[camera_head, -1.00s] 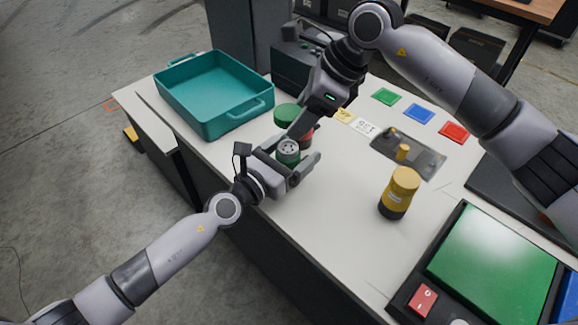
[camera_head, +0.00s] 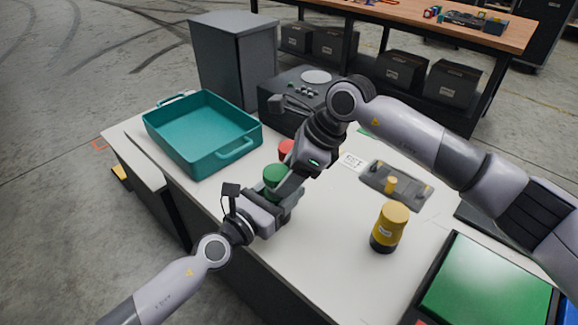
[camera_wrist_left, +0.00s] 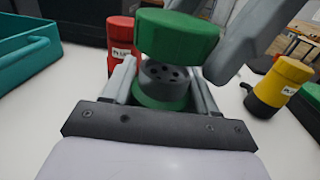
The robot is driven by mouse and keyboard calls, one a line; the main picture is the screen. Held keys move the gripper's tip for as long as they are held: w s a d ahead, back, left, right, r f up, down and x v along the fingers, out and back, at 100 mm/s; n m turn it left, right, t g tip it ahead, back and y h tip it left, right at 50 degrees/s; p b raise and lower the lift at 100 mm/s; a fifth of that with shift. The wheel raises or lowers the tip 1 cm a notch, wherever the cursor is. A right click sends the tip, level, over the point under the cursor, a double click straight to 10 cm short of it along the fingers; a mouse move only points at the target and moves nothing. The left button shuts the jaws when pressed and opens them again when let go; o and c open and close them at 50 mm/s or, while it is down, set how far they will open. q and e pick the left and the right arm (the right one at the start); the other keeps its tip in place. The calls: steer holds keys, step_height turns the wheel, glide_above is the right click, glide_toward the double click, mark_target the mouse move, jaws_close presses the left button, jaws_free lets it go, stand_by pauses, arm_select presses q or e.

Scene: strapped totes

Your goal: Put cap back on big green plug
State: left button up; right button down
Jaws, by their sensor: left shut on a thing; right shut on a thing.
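The green cap (camera_head: 274,175) is in my right gripper (camera_head: 282,184), whose fingers are shut on it. In the left wrist view the cap (camera_wrist_left: 178,36) hangs just above the green plug (camera_wrist_left: 160,100), slightly tilted and a little to the right of its centre. The plug's dark socket face with holes still shows below the cap, so the two look apart. My left gripper (camera_wrist_left: 160,92) is shut around the plug and holds it upright. In the head view, the cap and grippers hide most of the plug.
A red plug (camera_wrist_left: 120,42) stands behind the left gripper. A yellow and black plug (camera_head: 390,227) stands on the right. A teal tote (camera_head: 190,150) is at the left. A dark panel with a green pad (camera_head: 485,280) is at the front right.

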stand_by(0.4)
steer(key=shift+d+f, duration=0.1)
steer(key=shift+f, duration=0.9)
